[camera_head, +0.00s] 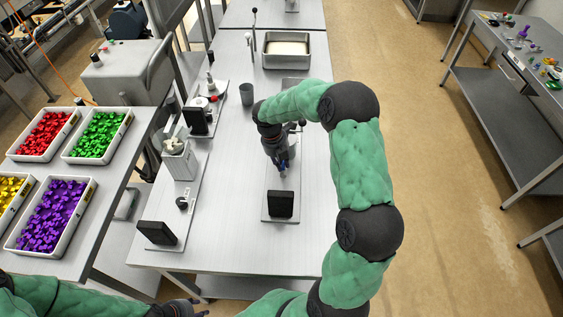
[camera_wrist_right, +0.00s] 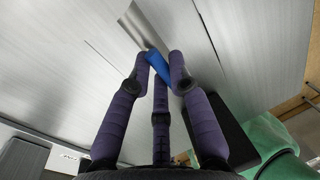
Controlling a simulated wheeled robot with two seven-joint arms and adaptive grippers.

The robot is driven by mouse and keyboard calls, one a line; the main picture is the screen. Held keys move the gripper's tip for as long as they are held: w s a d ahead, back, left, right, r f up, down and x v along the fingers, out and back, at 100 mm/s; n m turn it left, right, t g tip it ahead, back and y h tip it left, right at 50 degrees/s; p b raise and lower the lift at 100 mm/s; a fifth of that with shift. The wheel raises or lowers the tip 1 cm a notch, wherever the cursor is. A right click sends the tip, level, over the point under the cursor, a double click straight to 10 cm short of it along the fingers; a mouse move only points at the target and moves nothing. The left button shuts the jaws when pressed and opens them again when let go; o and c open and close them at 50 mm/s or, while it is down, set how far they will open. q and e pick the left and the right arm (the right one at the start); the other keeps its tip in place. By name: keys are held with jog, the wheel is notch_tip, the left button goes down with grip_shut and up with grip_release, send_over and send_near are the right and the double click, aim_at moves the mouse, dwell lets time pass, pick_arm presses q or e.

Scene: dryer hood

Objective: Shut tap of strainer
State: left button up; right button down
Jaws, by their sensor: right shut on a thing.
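The tap of the strainer shows as a blue handle (camera_wrist_right: 157,66) in the right wrist view, between my right gripper's fingertips. A shiny metal surface (camera_wrist_right: 140,22) lies just beyond it. My right gripper (camera_head: 283,165) reaches down from the green arm over a grey plate (camera_head: 267,216) on the table. Its purple fingers are closed on the blue handle. The gripper and arm hide most of the strainer in the head view. My left gripper (camera_head: 190,308) is at the bottom edge of the head view, partly cut off, away from the plate.
A black block (camera_head: 281,205) stands at the plate's near end. Other plates with devices (camera_head: 180,160) stand on the table's left side, with a grey cup (camera_head: 247,94) and a metal basin (camera_head: 295,50) farther back. Trays of coloured parts (camera_head: 52,218) are at the left.

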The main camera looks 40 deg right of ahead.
jog(key=m+p, duration=0.1)
jog(key=m, duration=0.1)
jog(key=m+p, duration=0.1)
jog(key=m, duration=0.1)
jog(key=shift+w+d+r+g+y, duration=0.1)
jog(key=shift+w+g+y, duration=0.05)
jog(key=shift+g+y, duration=0.15)
jog(key=m+p, duration=0.1)
jog(key=m, duration=0.2)
jog(key=shift+d+m+y+p, duration=0.15)
jog(key=shift+m+y+p, duration=0.15)
jog(key=m, duration=0.4)
jog(key=shift+d+m+y, duration=0.2)
jog(key=shift+m+y, duration=0.1)
jog(key=shift+y, duration=0.1)
jog(key=m+y, duration=0.1)
jog(key=m, duration=0.4)
jog(key=shift+d, duration=0.15)
jog(key=shift+m, duration=0.4)
jog(key=c, duration=1.1)
grip_release()
jog(key=shift+o, duration=0.2)
jog(key=v, duration=1.1)
jog(key=shift+r, duration=0.4)
jog(key=shift+d, duration=0.15)
